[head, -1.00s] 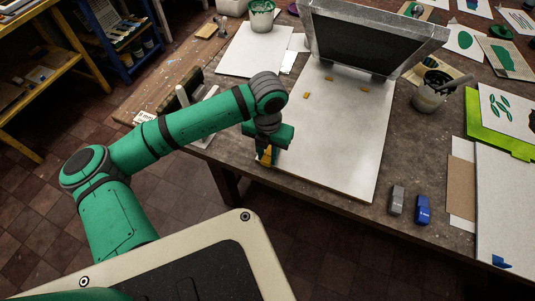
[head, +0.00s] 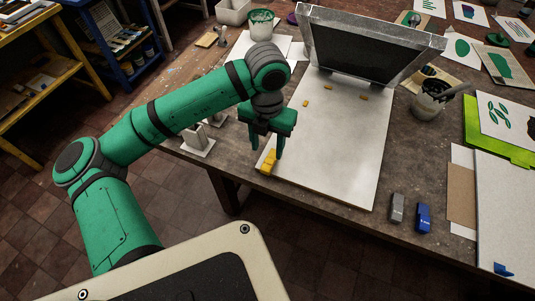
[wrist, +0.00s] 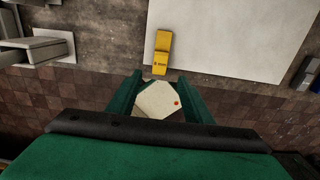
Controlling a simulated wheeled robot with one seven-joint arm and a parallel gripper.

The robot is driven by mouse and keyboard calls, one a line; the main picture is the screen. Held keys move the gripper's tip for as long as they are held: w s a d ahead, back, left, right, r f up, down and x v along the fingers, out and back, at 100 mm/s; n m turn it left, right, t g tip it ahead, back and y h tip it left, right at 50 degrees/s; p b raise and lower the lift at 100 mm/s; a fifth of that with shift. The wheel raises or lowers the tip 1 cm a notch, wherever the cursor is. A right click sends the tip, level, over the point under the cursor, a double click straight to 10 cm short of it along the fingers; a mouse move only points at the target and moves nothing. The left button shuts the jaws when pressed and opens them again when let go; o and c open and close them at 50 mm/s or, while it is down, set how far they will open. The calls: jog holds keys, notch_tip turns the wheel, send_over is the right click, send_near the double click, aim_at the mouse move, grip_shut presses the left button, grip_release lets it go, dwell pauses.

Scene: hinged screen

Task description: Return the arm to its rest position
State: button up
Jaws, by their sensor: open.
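My gripper (head: 266,150) is open and hangs above the near left corner of the white board (head: 335,150). A yellow block (head: 268,161) lies on that corner, just below and beside the fingertips. In the wrist view the yellow block (wrist: 162,52) bears small dark lettering and lies ahead of the fingers, apart from them. A pale angular piece with a red dot (wrist: 158,100) shows between the two green fingers (wrist: 158,92); I cannot tell what it is. My green arm reaches in from the left.
The hinged screen (head: 370,45) stands tilted up at the board's far end. Small yellow pieces (head: 328,87) lie on the board. Grey and blue blocks (head: 423,218) stand at right. Pots (head: 430,95), paper sheets and a grey stand (head: 198,141) are on the table (head: 300,200).

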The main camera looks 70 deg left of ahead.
jog(key=shift+r, duration=0.95)
